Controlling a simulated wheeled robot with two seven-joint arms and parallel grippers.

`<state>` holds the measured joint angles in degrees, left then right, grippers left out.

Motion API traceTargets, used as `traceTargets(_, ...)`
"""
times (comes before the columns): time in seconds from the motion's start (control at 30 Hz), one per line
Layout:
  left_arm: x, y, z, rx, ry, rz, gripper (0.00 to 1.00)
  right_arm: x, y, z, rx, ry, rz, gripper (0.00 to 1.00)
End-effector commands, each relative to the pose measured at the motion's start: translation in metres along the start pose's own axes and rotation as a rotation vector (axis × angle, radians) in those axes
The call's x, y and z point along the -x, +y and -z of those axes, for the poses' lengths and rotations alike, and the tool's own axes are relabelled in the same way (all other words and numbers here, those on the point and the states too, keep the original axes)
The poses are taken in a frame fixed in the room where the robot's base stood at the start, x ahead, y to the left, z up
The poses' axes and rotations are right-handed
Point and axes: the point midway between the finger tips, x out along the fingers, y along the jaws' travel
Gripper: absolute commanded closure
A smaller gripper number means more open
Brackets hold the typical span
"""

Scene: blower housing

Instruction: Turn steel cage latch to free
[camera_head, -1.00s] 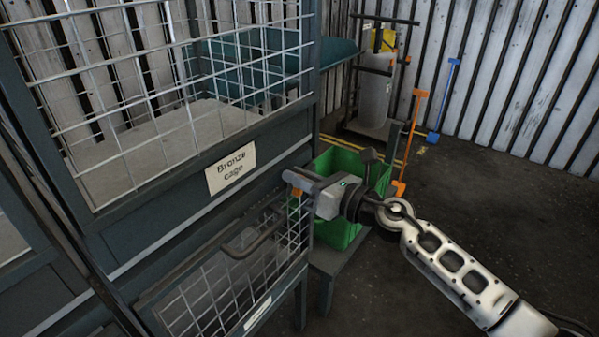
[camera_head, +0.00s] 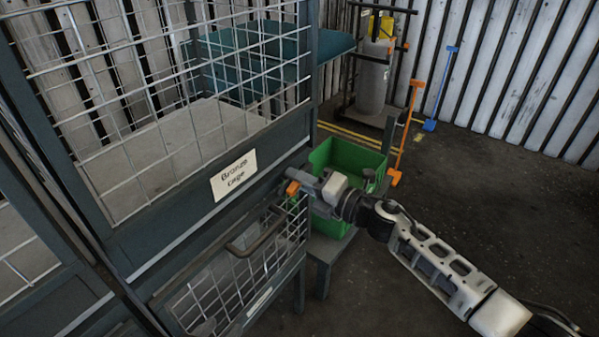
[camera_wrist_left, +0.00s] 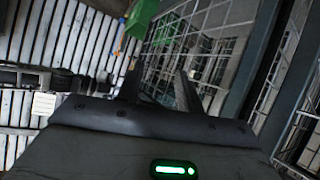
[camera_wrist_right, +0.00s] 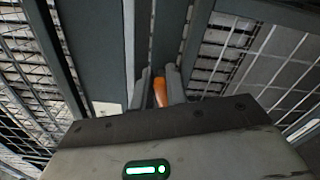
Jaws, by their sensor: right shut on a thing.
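An orange latch handle (camera_head: 292,188) sits at the right end of the dark frame rail, just above the lower mesh door (camera_head: 235,285). My right gripper (camera_head: 303,185) is at that handle. In the right wrist view, the orange handle (camera_wrist_right: 160,92) lies between the two fingers of the right gripper (camera_wrist_right: 157,80), which are shut on it. The latch's pivot is hidden. My left gripper (camera_wrist_left: 158,88) shows in its wrist view with fingers apart and nothing between them.
A "Bronze cage" sign (camera_head: 233,175) is on the rail under the upper mesh cage. The lower door has a bar handle (camera_head: 257,233) and an unreadable label. A green bin (camera_head: 345,157) stands behind my right gripper. The floor at right is clear.

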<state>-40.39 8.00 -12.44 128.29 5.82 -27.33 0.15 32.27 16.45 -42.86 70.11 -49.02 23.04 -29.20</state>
Motion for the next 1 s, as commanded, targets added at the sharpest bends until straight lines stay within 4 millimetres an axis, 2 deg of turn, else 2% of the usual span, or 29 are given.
traceTargets(0.4,0.0047,0.0011,0.0020,0.013,-0.025,0.002,0.64,0.0004,-0.0023,0.0007,-0.284,0.001,0.002,1.00)
traceTargets(1.0,0.0045,0.0001,0.0043,0.015,-0.025,0.005,0.64,0.0005,-0.0045,0.0016,-0.372,0.002,0.002,1.00)
